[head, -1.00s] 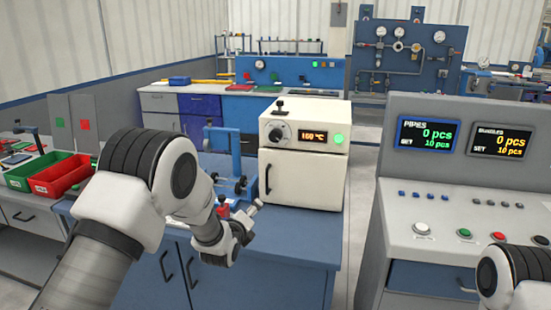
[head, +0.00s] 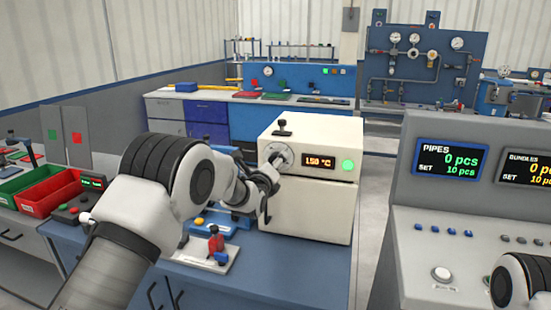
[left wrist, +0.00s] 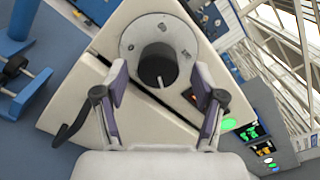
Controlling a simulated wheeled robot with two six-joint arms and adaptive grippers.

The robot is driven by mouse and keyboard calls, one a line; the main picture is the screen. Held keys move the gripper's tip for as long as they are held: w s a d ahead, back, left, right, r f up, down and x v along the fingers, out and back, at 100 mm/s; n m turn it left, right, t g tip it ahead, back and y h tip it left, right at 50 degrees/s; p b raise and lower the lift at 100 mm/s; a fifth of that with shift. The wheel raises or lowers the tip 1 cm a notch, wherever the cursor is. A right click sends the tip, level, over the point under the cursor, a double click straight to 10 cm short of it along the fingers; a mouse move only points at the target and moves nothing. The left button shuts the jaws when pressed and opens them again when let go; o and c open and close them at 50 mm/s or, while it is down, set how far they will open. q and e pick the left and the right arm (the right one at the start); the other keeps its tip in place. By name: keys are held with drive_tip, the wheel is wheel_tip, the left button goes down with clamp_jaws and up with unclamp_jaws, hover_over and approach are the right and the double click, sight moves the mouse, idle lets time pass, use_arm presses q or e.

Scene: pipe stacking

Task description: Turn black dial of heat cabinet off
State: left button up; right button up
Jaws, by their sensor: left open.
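The white heat cabinet (head: 310,205) stands on the blue bench, with a lit display (head: 319,160) that seems to read 150 °C and a green light (head: 348,165) beside it. In the left wrist view the black dial (left wrist: 158,66) sits in a round grey plate between the open fingers of my left gripper (left wrist: 160,72).
A black handle (head: 282,127) stands on the cabinet's top. A blue fixture (head: 222,220) is on the bench left of the cabinet. A grey control console (head: 470,220) stands to the right, and a red bin (head: 45,192) is at the far left.

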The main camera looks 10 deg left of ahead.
use_arm(q)
drive_tip(key=shift+w+f, duration=0.2)
drive_tip(key=shift+w, duration=0.4)
drive_tip(key=shift+w+f, duration=0.15)
drive_tip(key=shift+w, duration=0.45)
drive_tip(key=shift+s+r, duration=0.3)
drive_tip(key=shift+c, duration=0.6)
drive_tip(key=c, duration=1)
drive_tip(key=shift+f, duration=0.1)
